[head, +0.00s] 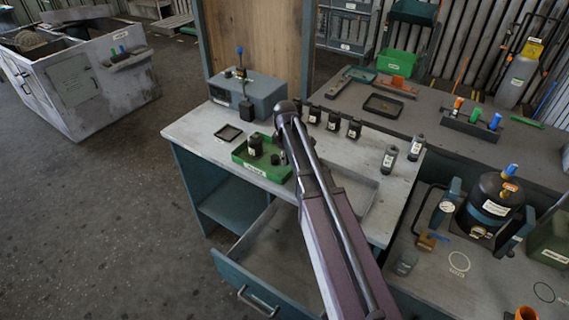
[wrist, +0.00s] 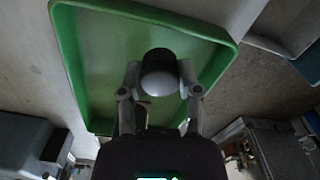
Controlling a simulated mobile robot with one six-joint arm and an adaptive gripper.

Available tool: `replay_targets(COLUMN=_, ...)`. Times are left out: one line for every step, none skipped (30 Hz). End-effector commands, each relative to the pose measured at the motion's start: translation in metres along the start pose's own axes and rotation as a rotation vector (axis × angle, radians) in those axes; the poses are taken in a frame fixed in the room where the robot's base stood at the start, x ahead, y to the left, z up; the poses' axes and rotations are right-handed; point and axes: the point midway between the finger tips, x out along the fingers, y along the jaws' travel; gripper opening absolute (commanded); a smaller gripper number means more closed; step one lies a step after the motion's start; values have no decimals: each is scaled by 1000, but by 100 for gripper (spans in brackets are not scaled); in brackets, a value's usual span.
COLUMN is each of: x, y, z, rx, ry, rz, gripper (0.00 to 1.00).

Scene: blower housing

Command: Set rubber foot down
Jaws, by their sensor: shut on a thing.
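The rubber foot (wrist: 160,80), round and dark with a paler grey face, sits between the two fingertips of my gripper (wrist: 159,82) in the wrist view. My gripper is shut on it, over the green tray (wrist: 215,68). In the head view my gripper (head: 282,148) is at the right end of the green tray (head: 247,167), partly hidden by my arm. A black cylinder with a pale label (head: 255,145) stands in the tray's left part. I cannot tell whether the held foot touches the tray floor.
A grey-blue box with a blue-tipped lever (head: 262,92) stands behind the tray. A small black tray (head: 229,133) lies to the left. Several black labelled parts (head: 333,121) stand in a row to the right. An open drawer (head: 262,250) juts out below the bench.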

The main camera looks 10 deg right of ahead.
Motion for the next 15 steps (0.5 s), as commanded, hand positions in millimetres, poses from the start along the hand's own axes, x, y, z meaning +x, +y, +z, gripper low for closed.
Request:
replay_targets(x=0, y=2, z=0, rx=0, ry=0, rz=0, gripper=12)
replay_targets(x=0, y=3, z=1, rx=1, ry=0, rz=0, gripper=12)
replay_targets(x=1, y=6, z=2, rx=1, ry=0, rz=0, gripper=12)
replay_targets(x=1, y=9, z=3, rx=1, ry=0, rz=0, gripper=12)
replay_targets(x=2, y=12, z=4, rx=1, ry=0, rz=0, gripper=12)
replay_targets(x=3, y=16, z=5, rx=1, ry=0, rz=0, gripper=12)
replay_targets(x=8, y=13, z=5, rx=0, ry=0, rz=0, gripper=12)
replay_targets(x=11, y=12, z=5, rx=0, ry=0, rz=0, gripper=12)
replay_targets(x=14, y=12, z=5, rx=0, ry=0, rz=0, gripper=12)
replay_targets(x=17, y=12, z=5, rx=0, ry=0, rz=0, gripper=12)
replay_targets(x=20, y=12, z=5, rx=0, ry=0, rz=0, gripper=12)
replay_targets(x=24, y=12, z=5, rx=0, ry=0, rz=0, gripper=12)
replay_targets(x=26, y=12, z=5, rx=0, ry=0, rz=0, gripper=12)
replay_targets(x=28, y=12, z=5, rx=1, ry=0, rz=0, gripper=12)
replay_targets(x=31, y=12, z=5, rx=1, ry=0, rz=0, gripper=12)
